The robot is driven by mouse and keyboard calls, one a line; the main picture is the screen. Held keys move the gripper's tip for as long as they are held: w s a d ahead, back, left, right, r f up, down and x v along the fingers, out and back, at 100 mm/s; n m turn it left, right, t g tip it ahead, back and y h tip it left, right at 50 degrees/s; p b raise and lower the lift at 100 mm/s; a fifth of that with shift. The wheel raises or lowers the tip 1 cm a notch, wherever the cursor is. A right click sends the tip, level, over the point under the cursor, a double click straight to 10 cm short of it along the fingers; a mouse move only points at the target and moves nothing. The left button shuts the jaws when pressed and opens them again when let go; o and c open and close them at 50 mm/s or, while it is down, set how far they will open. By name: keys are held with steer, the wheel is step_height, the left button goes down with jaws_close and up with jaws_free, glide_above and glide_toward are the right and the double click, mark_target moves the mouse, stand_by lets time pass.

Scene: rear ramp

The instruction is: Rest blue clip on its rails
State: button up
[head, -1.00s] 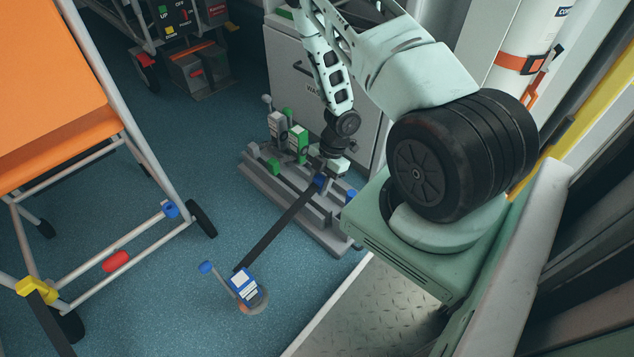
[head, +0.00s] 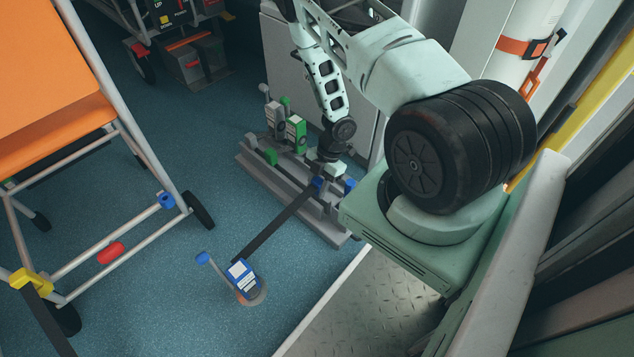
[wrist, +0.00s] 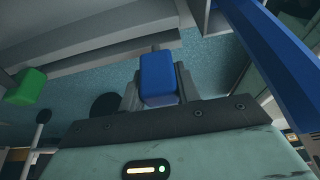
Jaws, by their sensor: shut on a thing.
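My gripper (head: 323,176) points down over the grey rail base (head: 325,231) on the floor. It is shut on the blue clip (head: 318,185), at the upper end of a dark strap (head: 272,225). In the wrist view the blue clip (wrist: 158,78) sits between the fingers. In the head view the clip is small and partly covered by my gripper; I cannot tell whether it touches the rails. The strap runs down to a blue labelled ratchet (head: 243,279) on the floor.
A green clip unit (head: 296,132) and a grey one stand at the base's far end. Another blue part (head: 350,186) is right of my gripper. A cot with an orange top (head: 45,70) stands left. A metal ramp (head: 355,310) lies at front right.

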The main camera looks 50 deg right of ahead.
steer(key=shift+f+b, duration=0.65)
steer(key=shift+f, duration=1)
steer(key=o, duration=1.1)
steer(key=p+v, duration=0.8)
steer(key=v, duration=0.9)
steer(key=shift+d+r, duration=0.15)
